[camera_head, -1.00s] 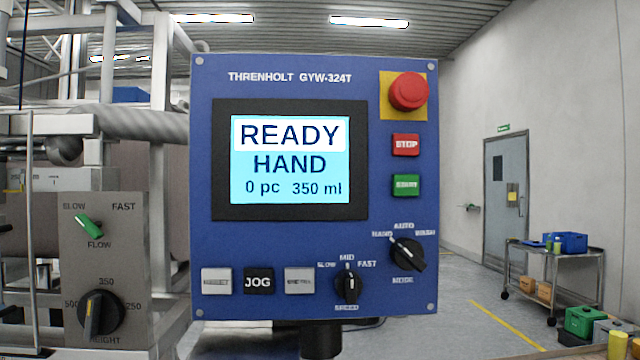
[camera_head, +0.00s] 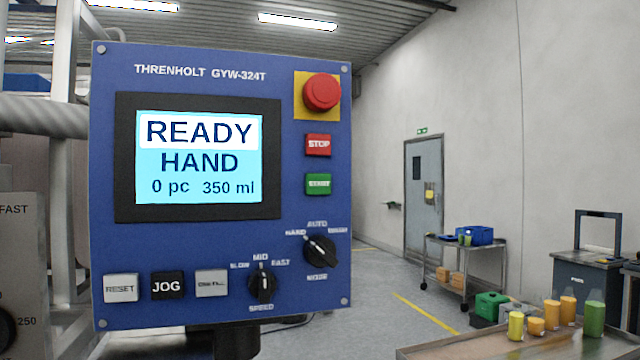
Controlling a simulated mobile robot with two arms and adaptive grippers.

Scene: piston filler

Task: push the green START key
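The green START key (camera_head: 318,184) is on the right side of the blue control panel (camera_head: 200,285), just below the red STOP key (camera_head: 318,145). The display (camera_head: 198,158) on the panel reads READY, HAND, 0 pc, 350 ml. The mode knob (camera_head: 320,250) sits below the START key, and its white mark appears to point toward HAND. Neither of my grippers shows in the head view, and nothing covers the key.
A red emergency stop button (camera_head: 321,93) on a yellow plate is above STOP. RESET (camera_head: 121,287) and JOG (camera_head: 167,286) keys and a speed knob (camera_head: 262,283) line the bottom. A table (camera_head: 440,350) with several containers stands at the lower right.

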